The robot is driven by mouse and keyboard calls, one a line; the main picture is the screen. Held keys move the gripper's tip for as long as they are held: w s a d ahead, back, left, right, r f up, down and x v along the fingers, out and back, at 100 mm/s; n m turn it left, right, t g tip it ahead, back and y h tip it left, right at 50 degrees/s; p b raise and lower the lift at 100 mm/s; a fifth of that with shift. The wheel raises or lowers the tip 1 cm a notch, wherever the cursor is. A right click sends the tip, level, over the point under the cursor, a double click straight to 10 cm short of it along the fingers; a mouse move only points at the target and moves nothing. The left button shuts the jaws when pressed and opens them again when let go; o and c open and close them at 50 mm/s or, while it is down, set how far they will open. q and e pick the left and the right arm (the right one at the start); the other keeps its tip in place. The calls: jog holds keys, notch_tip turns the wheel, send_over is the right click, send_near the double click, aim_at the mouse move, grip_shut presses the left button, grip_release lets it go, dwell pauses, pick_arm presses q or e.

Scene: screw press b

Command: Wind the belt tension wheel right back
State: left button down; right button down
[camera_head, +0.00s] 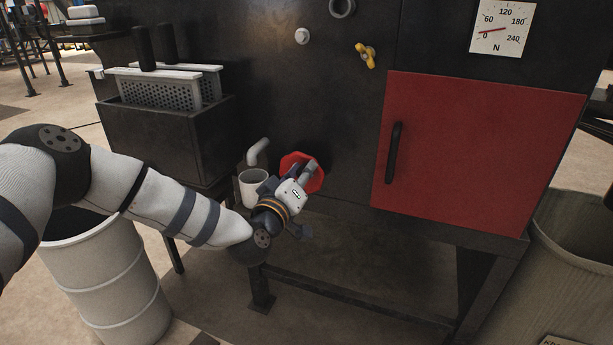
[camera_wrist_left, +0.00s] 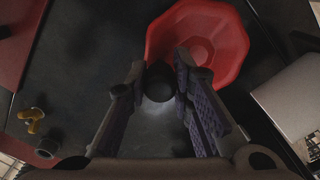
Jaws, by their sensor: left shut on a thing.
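The red wheel (camera_head: 317,181), with a faceted rim, is on the lower front of the dark machine panel. It also shows at the top of the left wrist view (camera_wrist_left: 225,45). My left gripper (camera_head: 309,173) is in front of the wheel and covers part of it. In the left wrist view its two fingers (camera_wrist_left: 159,82) are on either side of a dark round handle knob (camera_wrist_left: 158,88) at the wheel's rim, shut on it. The gauge (camera_head: 502,27) marked N has its red needle close to 0. My right gripper is not in view.
A red door (camera_head: 478,150) with a black handle is right of the wheel. A yellow wing knob (camera_head: 366,55) is above. A white cup (camera_head: 253,188) under a bent spout is close left of my gripper. Perforated baskets (camera_head: 165,88) and a white drum (camera_head: 108,275) are further left.

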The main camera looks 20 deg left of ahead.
pick_arm(q)
jog(key=n, duration=0.1)
jog(key=a+n, duration=0.1)
jog(key=n, duration=0.1)
jog(key=shift+a+r, duration=0.1)
jog(key=shift+r, duration=0.2)
jog(key=shift+a+r+n+b, duration=0.1)
jog(key=shift+a+n+b, duration=0.2)
jog(key=shift+n, duration=0.6)
jog(key=shift+a+n+b, duration=0.2)
jog(key=shift+n+b, duration=0.15)
jog(key=shift+n, duration=0.55)
jog(key=c, duration=1.4)
grip_release()
jog(key=shift+a, duration=0.1)
